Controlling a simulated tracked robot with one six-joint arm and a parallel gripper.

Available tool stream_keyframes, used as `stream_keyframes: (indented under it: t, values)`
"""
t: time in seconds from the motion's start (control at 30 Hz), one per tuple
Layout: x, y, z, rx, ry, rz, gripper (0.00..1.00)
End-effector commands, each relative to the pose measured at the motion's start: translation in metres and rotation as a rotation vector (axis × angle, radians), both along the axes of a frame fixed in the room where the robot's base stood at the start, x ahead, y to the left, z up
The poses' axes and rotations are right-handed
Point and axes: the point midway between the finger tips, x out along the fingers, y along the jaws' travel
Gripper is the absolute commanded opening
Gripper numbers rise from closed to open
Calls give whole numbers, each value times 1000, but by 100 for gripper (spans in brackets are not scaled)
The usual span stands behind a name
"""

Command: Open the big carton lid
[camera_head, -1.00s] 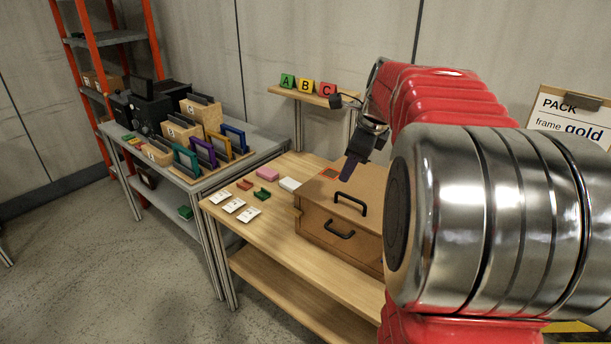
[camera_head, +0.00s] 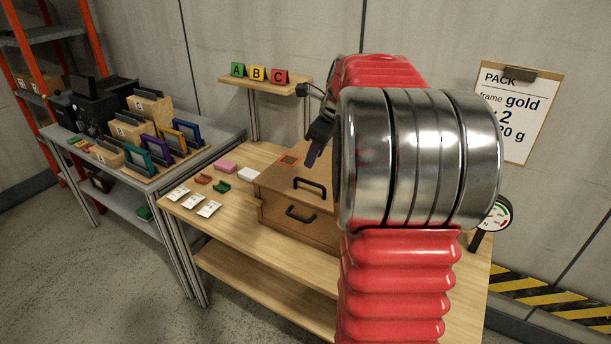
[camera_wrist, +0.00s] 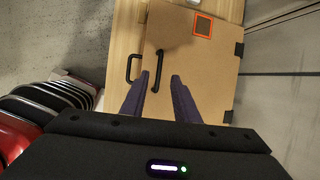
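The big carton (camera_head: 290,222) is a brown box on the wooden table. Its lid (camera_head: 277,177) lies flat and closed, with a black handle on top (camera_head: 310,187) and an orange-framed square in one corner. Another black handle (camera_head: 301,214) is on the front face. My gripper (camera_head: 313,160) hangs above the lid, pointing down. In the wrist view its two dark purple fingers (camera_wrist: 159,82) are apart with nothing between them; the lid handle (camera_wrist: 161,72) shows just beyond, nearer the left finger. Black hinges (camera_wrist: 239,50) show along the lid's right edge there. My arm hides the carton's right part.
White cards (camera_head: 194,200), a pink block (camera_head: 227,166) and small red and green pieces lie on the table left of the carton. A side table (camera_head: 197,162) holds colored frames and lettered boxes. A small shelf (camera_head: 262,87) bears A, B, C signs. A dial gauge (camera_head: 495,214) stands right.

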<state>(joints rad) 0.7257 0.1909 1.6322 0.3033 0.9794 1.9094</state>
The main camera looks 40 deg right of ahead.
Motion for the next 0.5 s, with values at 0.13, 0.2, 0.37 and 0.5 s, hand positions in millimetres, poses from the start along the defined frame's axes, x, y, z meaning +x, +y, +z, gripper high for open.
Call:
stream_keyframes:
  t: [0.13, 0.2, 0.37, 0.5]
  values:
    - [10, 0, -23, 1, 2, 1, 28]
    - [15, -1, -32, 2, 2, 2, 28]
    - [25, -2, -54, 1, 2, 1, 28]
    - [34, -3, -73, 2, 1, 1, 28]
